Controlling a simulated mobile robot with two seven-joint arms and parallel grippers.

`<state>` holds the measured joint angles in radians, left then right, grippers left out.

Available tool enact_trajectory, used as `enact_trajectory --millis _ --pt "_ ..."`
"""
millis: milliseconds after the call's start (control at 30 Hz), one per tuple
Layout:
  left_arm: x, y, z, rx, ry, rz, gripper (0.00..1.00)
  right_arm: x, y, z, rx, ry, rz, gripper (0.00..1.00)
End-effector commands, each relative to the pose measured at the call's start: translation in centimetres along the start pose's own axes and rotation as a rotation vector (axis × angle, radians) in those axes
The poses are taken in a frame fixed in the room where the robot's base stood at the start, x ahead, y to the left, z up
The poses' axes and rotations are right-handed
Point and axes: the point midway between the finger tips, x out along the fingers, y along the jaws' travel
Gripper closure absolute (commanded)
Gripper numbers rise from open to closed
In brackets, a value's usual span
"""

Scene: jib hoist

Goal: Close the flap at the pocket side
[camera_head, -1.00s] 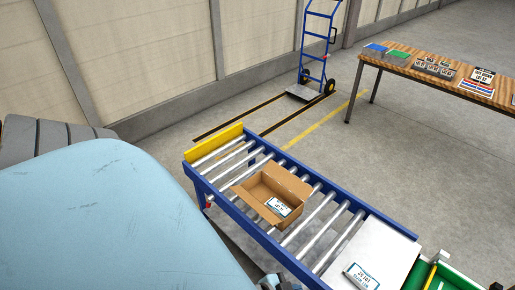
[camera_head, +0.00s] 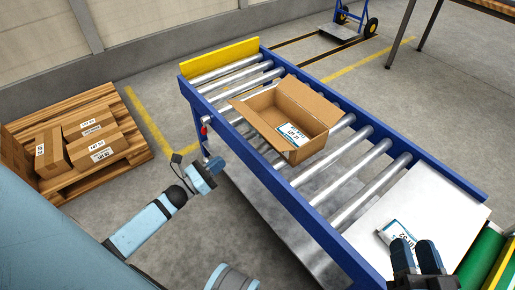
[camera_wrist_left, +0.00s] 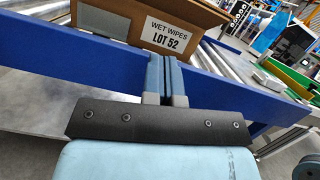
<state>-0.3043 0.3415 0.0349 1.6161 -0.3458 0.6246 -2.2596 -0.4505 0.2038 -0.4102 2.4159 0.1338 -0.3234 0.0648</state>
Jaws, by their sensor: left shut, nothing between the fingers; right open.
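An open cardboard box (camera_head: 308,132) sits on the roller conveyor, with a printed white packet (camera_head: 293,135) inside. One flap (camera_head: 254,121) leans outward on the box's left, and another (camera_head: 312,98) stands up along its far right side. My left gripper (camera_head: 213,165) is shut and empty, outside the conveyor's near-left rail, apart from the box. In the left wrist view its fingers (camera_wrist_left: 166,75) are together, below the box wall (camera_wrist_left: 112,18) with its LOT 52 label. My right gripper (camera_head: 416,246) is open over the white plate, close to another white packet (camera_head: 394,231).
The conveyor's blue rail (camera_head: 262,172) lies between my left gripper and the box. A pallet (camera_head: 122,158) with several cartons stands at the left. Rollers (camera_head: 352,178) are free between the box and the white plate (camera_head: 440,205). A hand truck (camera_head: 340,33) stands at the back.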

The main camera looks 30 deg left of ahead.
Motion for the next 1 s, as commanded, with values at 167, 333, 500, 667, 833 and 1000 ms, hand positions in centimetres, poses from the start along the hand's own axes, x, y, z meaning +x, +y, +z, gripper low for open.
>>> enact_trajectory --millis 167,333,500,667,833,1000 --pt "-0.2 1.3 -1.4 0.164 -0.027 -0.037 1.0 -0.2 -0.2 0.8 0.008 0.031 -0.02 0.57" --pt "1.3 1.3 -1.2 0.187 -0.033 -0.042 1.0 -0.2 -0.2 1.0 0.009 0.021 -0.023 0.57" --pt "4.7 1.2 -1.2 0.187 -0.033 -0.043 1.0 -0.1 -0.1 2.2 0.009 -0.013 -0.026 0.57" --pt "8.1 1.0 -1.2 0.185 -0.033 -0.042 1.0 -0.1 0.1 3.4 0.01 -0.054 -0.03 0.57" --pt "10.7 0.7 0.0 0.186 -0.031 -0.042 1.0 -0.1 0.2 4.3 0.011 -0.088 -0.034 0.57" --pt "12.0 0.4 1.4 0.184 -0.03 -0.041 1.0 -0.2 0.3 4.9 0.011 -0.11 -0.035 0.57"
